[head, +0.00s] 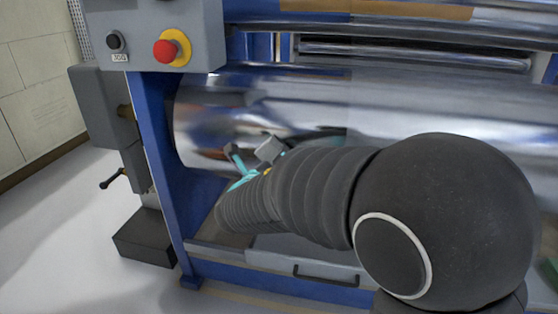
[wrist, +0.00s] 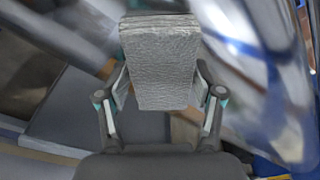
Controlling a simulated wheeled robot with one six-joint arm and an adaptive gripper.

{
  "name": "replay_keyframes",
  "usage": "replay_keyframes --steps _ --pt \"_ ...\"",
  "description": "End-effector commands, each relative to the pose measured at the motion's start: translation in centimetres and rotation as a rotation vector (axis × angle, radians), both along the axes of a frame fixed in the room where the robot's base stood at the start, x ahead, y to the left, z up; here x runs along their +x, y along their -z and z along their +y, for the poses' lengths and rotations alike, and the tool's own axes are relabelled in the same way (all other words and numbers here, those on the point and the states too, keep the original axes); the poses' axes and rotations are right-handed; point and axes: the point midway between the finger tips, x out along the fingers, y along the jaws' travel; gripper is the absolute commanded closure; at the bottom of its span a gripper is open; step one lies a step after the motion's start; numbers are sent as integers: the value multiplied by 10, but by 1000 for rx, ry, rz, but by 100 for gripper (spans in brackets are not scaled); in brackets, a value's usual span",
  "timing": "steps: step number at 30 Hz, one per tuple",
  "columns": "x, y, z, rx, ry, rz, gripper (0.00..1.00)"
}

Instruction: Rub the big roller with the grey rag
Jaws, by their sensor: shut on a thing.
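The big roller (head: 400,108) is a shiny chrome cylinder lying across the blue-framed machine in the head view. It also fills the right side of the wrist view (wrist: 262,50). The grey rag (wrist: 160,65) is a folded, textured pad between the fingers of my gripper (wrist: 161,88). A bit of the rag (head: 270,148) shows in the head view beside my gripper (head: 248,162), in front of the roller's lower left part. My gripper is shut on the rag. I cannot tell whether the rag touches the roller. My arm hides part of the roller's lower side.
A grey control box with a red stop button (head: 165,50) hangs at the upper left. Thinner rollers (head: 420,55) run above the big one. A blue side frame (head: 165,165) stands at the left, and a grey drawer (head: 310,272) sits below. Floor is free at left.

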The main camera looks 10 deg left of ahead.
Motion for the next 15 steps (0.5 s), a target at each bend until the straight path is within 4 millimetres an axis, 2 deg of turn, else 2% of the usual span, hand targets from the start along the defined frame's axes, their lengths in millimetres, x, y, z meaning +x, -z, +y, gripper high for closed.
replay_keyframes --steps 15 --pt "5 0 32 -1 0 0 61"
